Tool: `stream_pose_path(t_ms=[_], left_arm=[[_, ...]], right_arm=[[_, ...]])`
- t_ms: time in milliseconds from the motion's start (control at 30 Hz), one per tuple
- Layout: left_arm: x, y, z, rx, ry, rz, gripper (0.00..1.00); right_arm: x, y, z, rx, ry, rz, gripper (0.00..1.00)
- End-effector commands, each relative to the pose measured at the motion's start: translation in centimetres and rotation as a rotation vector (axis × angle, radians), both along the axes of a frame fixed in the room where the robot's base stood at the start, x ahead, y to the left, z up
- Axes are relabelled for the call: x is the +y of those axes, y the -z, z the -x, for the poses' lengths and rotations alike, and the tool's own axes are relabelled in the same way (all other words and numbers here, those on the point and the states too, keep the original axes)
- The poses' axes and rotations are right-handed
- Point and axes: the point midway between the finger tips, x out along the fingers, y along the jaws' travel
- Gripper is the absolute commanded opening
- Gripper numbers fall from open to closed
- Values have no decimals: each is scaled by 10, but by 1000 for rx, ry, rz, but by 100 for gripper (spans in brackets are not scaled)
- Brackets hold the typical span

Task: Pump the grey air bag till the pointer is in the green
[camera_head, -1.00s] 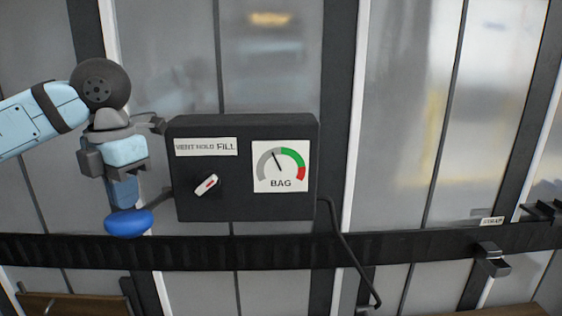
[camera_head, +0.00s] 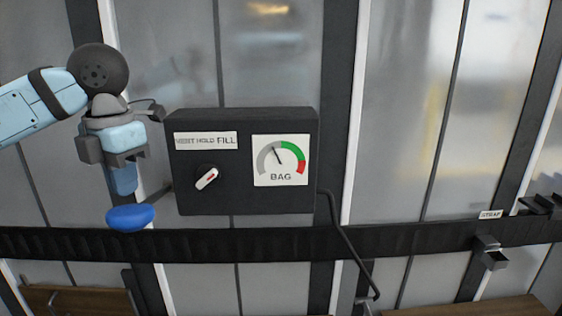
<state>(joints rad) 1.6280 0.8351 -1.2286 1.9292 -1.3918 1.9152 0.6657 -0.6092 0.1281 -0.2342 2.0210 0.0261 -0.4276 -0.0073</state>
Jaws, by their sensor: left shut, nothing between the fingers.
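A black control box (camera_head: 240,195) carries a VENT HOLD FILL label (camera_head: 206,141) and a white selector (camera_head: 206,178) turned up and right, towards FILL. Its BAG gauge (camera_head: 281,160) has grey, green and red zones. The pointer (camera_head: 277,156) leans up-left in the grey, just short of the green. A blue oval knob (camera_head: 131,218) sits at the box's lower left. My left gripper (camera_head: 123,190) is shut and empty, pointing down just above the knob, with a small gap. I cannot pick out the grey air bag. My right gripper is not in view.
A black horizontal strap (camera_head: 300,245) crosses the panels below the box. A black hose (camera_head: 345,240) runs down from the box's right side. A STRAP label (camera_head: 490,215) and a dark buckle (camera_head: 490,253) are at the right. Wooden pieces (camera_head: 80,300) show at the bottom.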

Motion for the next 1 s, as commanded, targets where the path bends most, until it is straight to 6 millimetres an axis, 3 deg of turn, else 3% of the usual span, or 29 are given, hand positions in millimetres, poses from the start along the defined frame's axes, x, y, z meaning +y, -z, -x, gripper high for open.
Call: stream_pose_path(t_ms=[167, 400, 1000], left_arm=[[0, 0, 0, 0, 0, 0, 0], [0, 17, 0, 0, 0, 0, 0], [0, 53, 0, 1, 0, 0, 0]], right_arm=[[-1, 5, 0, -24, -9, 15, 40], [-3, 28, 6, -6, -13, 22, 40], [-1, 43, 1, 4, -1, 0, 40]])
